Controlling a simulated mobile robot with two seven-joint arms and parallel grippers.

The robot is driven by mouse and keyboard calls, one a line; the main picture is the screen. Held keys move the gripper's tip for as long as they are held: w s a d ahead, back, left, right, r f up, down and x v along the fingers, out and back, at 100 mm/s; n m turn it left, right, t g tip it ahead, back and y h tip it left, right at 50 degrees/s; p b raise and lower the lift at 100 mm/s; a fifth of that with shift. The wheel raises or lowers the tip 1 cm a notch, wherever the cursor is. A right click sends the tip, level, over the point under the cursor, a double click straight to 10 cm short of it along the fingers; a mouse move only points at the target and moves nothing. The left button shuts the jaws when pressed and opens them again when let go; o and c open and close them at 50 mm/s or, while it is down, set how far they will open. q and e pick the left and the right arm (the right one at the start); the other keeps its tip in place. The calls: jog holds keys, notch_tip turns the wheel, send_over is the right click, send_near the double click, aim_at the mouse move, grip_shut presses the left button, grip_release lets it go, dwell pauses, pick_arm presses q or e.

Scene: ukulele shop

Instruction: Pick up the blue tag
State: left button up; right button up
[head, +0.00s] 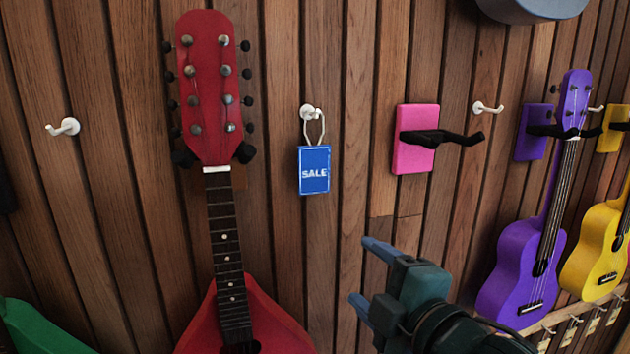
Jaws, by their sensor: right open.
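The blue tag (314,170) reads "SALE" in white letters. It hangs by a pale loop from a white hook (310,112) on the wooden wall, in the middle of the head view. My right gripper (368,272) is below and to the right of the tag, apart from it. Its two blue fingers are spread and point left, with nothing between them. My left gripper is not in view.
A red stringed instrument (205,100) hangs just left of the tag. A pink holder (413,160) with a black arm is empty at the right. Purple (515,262) and yellow (592,255) ukuleles hang further right. Bare wall lies between tag and pink holder.

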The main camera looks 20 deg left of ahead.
jog(key=s+a+r+n, duration=0.3)
jog(key=s+r+n, duration=0.2)
jog(key=r+n, duration=0.4)
jog(key=n+t+h+b, duration=0.1)
jog(key=n+t+b, duration=0.15)
jog(key=n, duration=0.75)
send_near(315, 159)
jog(key=p+x, duration=0.4)
jog(key=x, duration=0.4)
jog(key=shift+a+p, duration=0.1)
jog(key=shift+p, duration=0.25)
jog(key=shift+w+a, duration=0.2)
jog(key=shift+w, duration=0.05)
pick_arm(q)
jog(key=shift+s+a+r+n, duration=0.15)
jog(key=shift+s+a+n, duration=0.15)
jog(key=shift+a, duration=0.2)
pick_arm(e)
jog(key=shift+c, duration=0.2)
jog(key=c, duration=1)
